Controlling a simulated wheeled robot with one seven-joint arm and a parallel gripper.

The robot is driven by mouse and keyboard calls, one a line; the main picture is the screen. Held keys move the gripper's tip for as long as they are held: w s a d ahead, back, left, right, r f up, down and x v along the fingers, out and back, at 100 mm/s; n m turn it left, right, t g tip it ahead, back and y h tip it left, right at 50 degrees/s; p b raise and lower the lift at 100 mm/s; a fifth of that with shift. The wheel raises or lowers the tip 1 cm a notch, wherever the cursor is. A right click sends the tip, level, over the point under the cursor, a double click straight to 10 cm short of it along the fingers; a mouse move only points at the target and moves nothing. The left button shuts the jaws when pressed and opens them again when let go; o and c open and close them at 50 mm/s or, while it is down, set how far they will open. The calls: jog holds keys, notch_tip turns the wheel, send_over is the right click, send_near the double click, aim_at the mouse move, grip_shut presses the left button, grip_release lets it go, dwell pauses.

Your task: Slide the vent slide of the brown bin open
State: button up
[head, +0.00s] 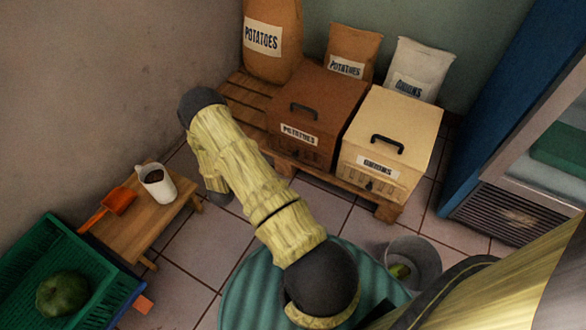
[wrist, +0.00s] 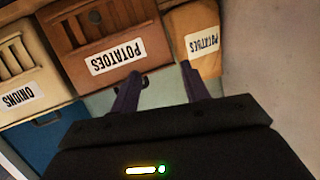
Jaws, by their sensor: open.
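The brown bin (head: 322,98) with a POTATOES label stands closed on the pallet, a black handle on its lid. In the wrist view its front (wrist: 62,58) shows upside down, upper left of my gripper. The vent slide (wrist: 92,18) is in the slatted panel at the top edge of that view, with a small dark knob. How far it is open I cannot tell. My gripper (wrist: 157,84) is open, its two dark fingers apart with nothing between them, off to the side of the vent. The gripper is not recognisable in the head view.
A cream ONIONS bin (head: 395,135) stands right of the brown bin, on the same pallet (head: 388,210). Sacks (head: 352,50) stand behind. A low wooden table (head: 145,215) holds a white mug (head: 157,184) and an orange scoop (head: 118,200).

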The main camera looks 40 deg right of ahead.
aim_at(294, 156)
jog(key=s+d+f+m+g+h+b, duration=0.1)
jog(key=s+f+h+b, duration=0.3)
jog(key=f, duration=1)
jog(key=s+d+b, duration=0.1)
jog(key=s+b, duration=0.2)
jog(key=s, duration=0.1)
jog(key=shift+s+d+f+h, duration=0.2)
jog(key=shift+f+h, duration=0.1)
jog(key=shift+h, duration=0.1)
jog(key=b+x, duration=0.4)
jog(key=x, duration=0.4)
jog(key=b+x, duration=0.4)
jog(key=x, duration=0.4)
jog(key=shift+d+f, duration=0.15)
jog(key=shift+f, duration=0.05)
jog(key=shift+w+d+r, duration=0.15)
jog(key=shift+d, duration=0.4)
